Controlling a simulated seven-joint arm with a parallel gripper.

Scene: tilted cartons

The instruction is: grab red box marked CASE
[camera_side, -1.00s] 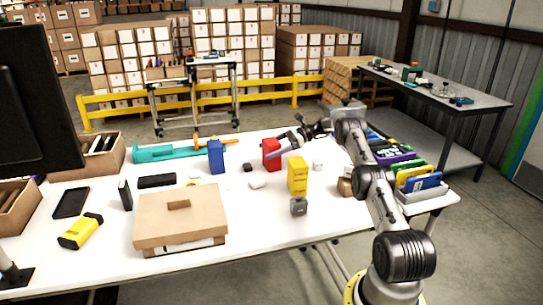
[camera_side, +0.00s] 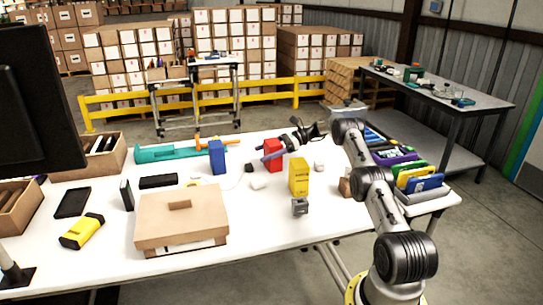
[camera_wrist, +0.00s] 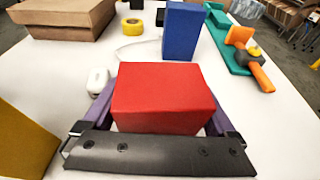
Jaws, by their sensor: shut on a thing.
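The red box (camera_side: 274,153) stands on the white table, right of the blue box. In the wrist view the red box (camera_wrist: 163,97) fills the middle, between the two purple fingers of my gripper (camera_wrist: 160,110). My gripper (camera_side: 272,155) is shut on the red box, with a finger along each side of it. In the side view one purple finger crosses the front of the box. No CASE marking can be read on the faces I see. The box's lower part is partly hidden by my gripper in the wrist view.
The blue box (camera_side: 217,157) stands to the left and the yellow box (camera_side: 298,177) stands in front to the right. A white mouse-like item (camera_wrist: 97,80) lies close to my finger. A brown carton (camera_side: 180,218) and a teal tool (camera_side: 165,153) are on the table.

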